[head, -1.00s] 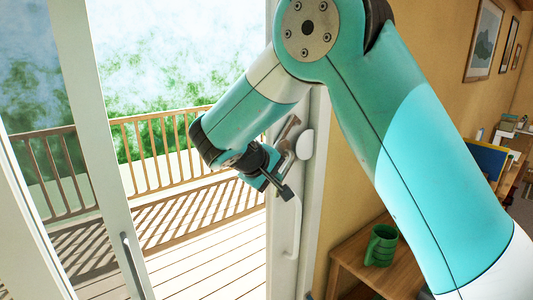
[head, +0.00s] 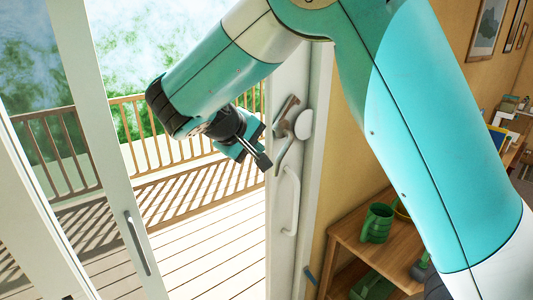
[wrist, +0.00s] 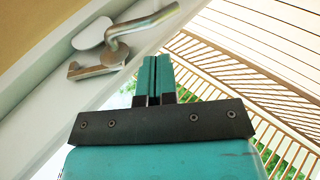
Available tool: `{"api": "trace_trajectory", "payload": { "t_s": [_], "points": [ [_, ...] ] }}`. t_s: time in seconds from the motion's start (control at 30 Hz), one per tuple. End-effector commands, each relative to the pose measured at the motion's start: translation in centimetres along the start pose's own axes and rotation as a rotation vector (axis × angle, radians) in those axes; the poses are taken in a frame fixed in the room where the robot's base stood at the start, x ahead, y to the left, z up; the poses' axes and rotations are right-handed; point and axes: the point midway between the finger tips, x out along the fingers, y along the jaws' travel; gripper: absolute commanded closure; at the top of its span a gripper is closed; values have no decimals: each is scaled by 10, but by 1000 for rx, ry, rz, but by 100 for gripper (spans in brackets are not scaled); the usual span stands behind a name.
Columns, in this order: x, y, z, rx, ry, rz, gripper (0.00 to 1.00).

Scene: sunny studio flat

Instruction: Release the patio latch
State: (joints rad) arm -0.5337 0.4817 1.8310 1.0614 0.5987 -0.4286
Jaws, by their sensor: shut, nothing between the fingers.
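The patio latch is a metal lever (head: 282,153) beside a pale rounded plate (head: 304,124) on a white upright. The lever slants down and left in the head view. In the wrist view the silver lever (wrist: 145,21) runs up and right from its bend, near the plate (wrist: 91,33) and a second metal piece (wrist: 96,66). My gripper (head: 262,161) is shut and empty, just left of the lever's lower end. Its fingers (wrist: 153,75) point toward the lever in the wrist view. I cannot tell whether they touch it.
A white pull handle (head: 291,202) is below the latch. A door panel at left has a grey handle (head: 137,243). Decking (head: 205,240) and a wooden railing (head: 190,143) lie outside. A green mug (head: 376,223) stands on a wooden shelf (head: 352,245) at right.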

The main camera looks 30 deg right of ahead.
Motion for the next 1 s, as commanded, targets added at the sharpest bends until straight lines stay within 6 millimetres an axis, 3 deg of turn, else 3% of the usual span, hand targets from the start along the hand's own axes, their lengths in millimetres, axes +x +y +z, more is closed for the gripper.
{"api": "trace_trajectory", "payload": {
  "t_s": [0.2,0.33,1.0],
  "points": [
    [-40,-4,-1,3,4,-2,100],
    [-52,-4,0,3,1,0,100],
    [-53,-5,2,-5,8,-25,100]
  ]
}}
